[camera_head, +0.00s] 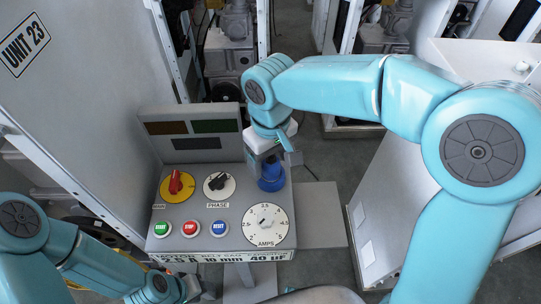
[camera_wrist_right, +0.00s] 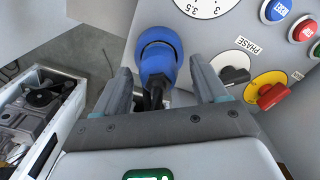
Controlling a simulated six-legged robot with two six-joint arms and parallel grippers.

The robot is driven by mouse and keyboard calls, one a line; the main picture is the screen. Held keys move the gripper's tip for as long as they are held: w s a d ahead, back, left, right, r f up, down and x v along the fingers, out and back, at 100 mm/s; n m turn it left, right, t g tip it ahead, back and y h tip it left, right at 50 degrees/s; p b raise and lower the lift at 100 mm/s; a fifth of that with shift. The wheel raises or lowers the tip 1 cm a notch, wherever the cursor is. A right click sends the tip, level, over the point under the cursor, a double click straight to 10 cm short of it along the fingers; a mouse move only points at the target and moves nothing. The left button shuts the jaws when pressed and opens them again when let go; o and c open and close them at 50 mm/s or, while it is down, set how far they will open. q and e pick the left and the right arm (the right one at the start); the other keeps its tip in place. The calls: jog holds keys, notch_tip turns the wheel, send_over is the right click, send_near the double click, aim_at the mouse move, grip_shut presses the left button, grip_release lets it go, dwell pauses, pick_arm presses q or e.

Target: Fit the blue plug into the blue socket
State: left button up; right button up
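The blue plug (camera_head: 271,174) stands at the right edge of the grey control panel. In the right wrist view the plug (camera_wrist_right: 158,66) has a blue body, with a dark cable end toward the camera. A wider blue ring (camera_wrist_right: 159,38) lies at its far end, apparently the socket; I cannot tell how deep the plug sits in it. My right gripper (camera_head: 272,159) is above the plug. In the wrist view the right gripper's fingers (camera_wrist_right: 162,88) are apart on both sides of the plug, with gaps. My left gripper (camera_head: 192,291) is low at the left, its fingers unclear.
The control panel (camera_head: 192,253) carries a red knob (camera_head: 176,184), a black phase knob (camera_head: 218,182), several push buttons and an amps dial (camera_head: 266,223). A grey cabinet (camera_head: 85,80) rises at left. A grey box (camera_head: 375,210) stands at right.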

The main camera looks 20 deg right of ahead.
jog(key=shift+w+r, duration=0.1)
jog(key=shift+w, duration=0.2)
notch_tip(320, 180, up, 12)
jog(key=shift+s, duration=0.35)
jog(key=shift+s, duration=0.1)
